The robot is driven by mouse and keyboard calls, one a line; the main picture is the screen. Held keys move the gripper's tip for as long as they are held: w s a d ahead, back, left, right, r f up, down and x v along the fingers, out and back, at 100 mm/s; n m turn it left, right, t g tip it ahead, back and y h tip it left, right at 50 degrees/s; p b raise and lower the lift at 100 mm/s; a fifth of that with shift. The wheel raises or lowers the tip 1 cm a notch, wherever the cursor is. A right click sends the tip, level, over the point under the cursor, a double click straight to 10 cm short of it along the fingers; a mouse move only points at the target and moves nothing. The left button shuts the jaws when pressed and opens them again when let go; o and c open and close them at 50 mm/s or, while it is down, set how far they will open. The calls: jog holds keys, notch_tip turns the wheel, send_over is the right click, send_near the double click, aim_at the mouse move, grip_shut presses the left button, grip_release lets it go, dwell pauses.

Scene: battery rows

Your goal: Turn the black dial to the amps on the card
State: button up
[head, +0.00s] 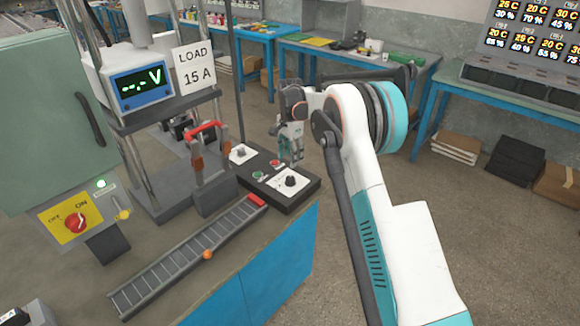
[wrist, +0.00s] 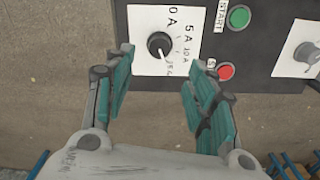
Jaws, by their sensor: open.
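The black dial (head: 291,181) sits on a white plate at the near right end of a black control box (head: 272,190). In the wrist view the dial (wrist: 158,44) is ahead of the fingers, with 0 A, 5 A and 10 A marks around it; a further mark at lower right is hard to read. Its white pointer line slants down and right. The card (head: 193,68) reads LOAD 15 A. My gripper (head: 290,155) is above the box, pointing down. In the wrist view my gripper (wrist: 160,95) is open and empty, its fingers apart from the dial.
A green START button (wrist: 239,17) and a red button (wrist: 226,71) sit beside the dial. A second, pale knob (wrist: 306,53) is further along the box. A ladder-like rack (head: 190,255), red-handled clamp (head: 205,135) and meter (head: 140,85) stand left on the bench.

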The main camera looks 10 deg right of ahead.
jog(key=shift+r, duration=1.15)
jog(key=s+r+n+t, duration=0.3)
jog(key=s+r+n, duration=0.3)
jog(key=s+r, duration=1.4)
jog(key=s+f+n+t, duration=0.2)
jog(key=s+n, duration=0.1)
jog(key=s, duration=1)
jog(key=s+f+n+t, duration=0.2)
jog(key=s+n, duration=0.2)
jog(key=s, duration=1)
jog(key=shift+s+d+f, duration=0.15)
jog(key=shift+s+f, duration=0.05)
jog(key=shift+f, duration=0.05)
